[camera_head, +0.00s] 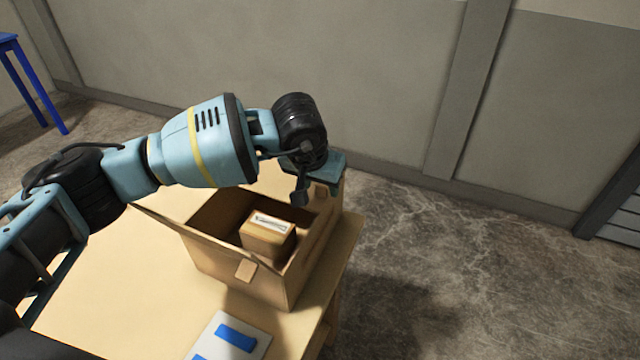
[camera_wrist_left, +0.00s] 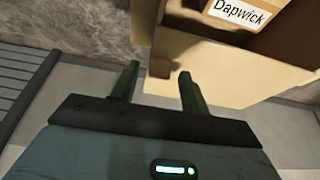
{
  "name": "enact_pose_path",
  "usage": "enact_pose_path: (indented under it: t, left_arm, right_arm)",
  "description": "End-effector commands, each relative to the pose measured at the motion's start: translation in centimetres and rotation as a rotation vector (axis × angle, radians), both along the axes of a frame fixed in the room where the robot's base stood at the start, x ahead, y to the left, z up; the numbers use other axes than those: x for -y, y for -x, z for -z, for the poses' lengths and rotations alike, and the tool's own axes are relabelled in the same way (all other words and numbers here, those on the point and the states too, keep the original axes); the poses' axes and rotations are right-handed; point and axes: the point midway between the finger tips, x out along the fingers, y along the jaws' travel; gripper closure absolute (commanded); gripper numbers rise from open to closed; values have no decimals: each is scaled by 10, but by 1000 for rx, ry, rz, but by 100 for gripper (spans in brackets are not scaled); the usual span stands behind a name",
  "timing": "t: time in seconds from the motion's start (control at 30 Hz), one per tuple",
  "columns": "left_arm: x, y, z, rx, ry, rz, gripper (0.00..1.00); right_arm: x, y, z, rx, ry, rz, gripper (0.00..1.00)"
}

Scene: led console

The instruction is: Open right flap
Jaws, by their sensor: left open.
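An open cardboard box (camera_head: 225,260) stands on the table, with a smaller labelled carton (camera_head: 268,238) inside it. In the left wrist view the carton's label (camera_wrist_left: 240,10) reads "Dapwick". The right side panel (camera_head: 322,232) of the box stands upright; I cannot tell where its flap begins. My left gripper (camera_head: 311,192) is over the far right rim of the box. In the left wrist view its fingers (camera_wrist_left: 159,70) are apart, with cardboard (camera_wrist_left: 200,50) beside and behind the right finger. Whether they touch it is unclear. My right gripper is not seen.
The wooden table (camera_head: 110,300) ends just right of the box, with open concrete floor (camera_head: 440,270) beyond. A white sheet with blue patches (camera_head: 236,336) lies at the table's front. A grey wall (camera_head: 390,80) stands behind. A blue stool (camera_head: 38,90) is far left.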

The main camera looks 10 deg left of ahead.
Motion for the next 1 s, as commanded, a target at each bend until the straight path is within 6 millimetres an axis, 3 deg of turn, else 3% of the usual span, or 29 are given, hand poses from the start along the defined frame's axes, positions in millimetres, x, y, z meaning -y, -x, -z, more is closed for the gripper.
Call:
enact_pose_path:
  t: [0.37,0.73,1.0]
  left_arm:
    - [1,-3,7,1,0,1,55]
    - [1,-3,7,1,0,0,100]
    - [1,-3,6,-3,-1,0,100]
  right_arm:
    - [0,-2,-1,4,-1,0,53]
    - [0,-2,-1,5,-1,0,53]
    - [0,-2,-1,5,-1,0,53]
